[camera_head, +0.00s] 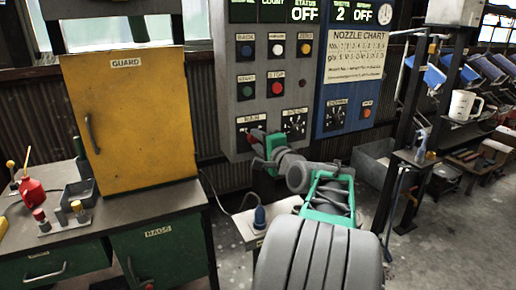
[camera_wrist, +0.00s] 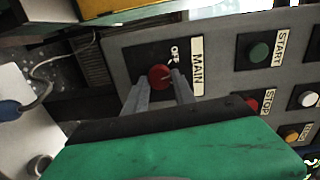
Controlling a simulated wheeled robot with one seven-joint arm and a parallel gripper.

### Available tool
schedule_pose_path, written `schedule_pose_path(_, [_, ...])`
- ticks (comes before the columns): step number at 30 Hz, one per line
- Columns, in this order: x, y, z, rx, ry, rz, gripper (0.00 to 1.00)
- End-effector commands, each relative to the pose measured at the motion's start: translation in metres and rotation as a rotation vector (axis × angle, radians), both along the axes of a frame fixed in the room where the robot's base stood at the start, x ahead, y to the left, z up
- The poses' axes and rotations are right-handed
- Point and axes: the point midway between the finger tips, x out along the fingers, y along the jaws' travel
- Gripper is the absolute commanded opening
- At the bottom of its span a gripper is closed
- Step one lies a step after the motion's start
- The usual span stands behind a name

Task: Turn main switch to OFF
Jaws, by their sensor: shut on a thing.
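The main switch is a red round knob (camera_wrist: 160,77) on a dark plate marked MAIN and OFF in the wrist view. My gripper (camera_wrist: 161,86) has one finger on each side of the knob and is shut on it. The knob's pointer direction is too small to tell. In the head view the switch plate (camera_head: 250,122) sits at the lower left of the grey control panel (camera_head: 294,85). My gripper (camera_head: 258,140) reaches it from below and hides most of the knob.
Beside the switch is another dial (camera_head: 294,122). Above are a green START button (camera_head: 247,91) and a red STOP button (camera_head: 276,88). A blue panel (camera_head: 340,118) adjoins at right. A yellow guard cabinet (camera_head: 130,120) stands left. A blue plug (camera_head: 260,217) lies below.

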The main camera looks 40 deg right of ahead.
Motion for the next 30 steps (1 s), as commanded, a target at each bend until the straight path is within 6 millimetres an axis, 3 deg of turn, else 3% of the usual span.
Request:
schedule_pose_path(15, [0.0006, 0.0017, -0.0018, -0.403, 0.116, 0.001, 0.0])
schedule_pose_path(30, [0.0006, 0.0017, 0.0015, -0.526, 0.154, 0.0, 0.0])
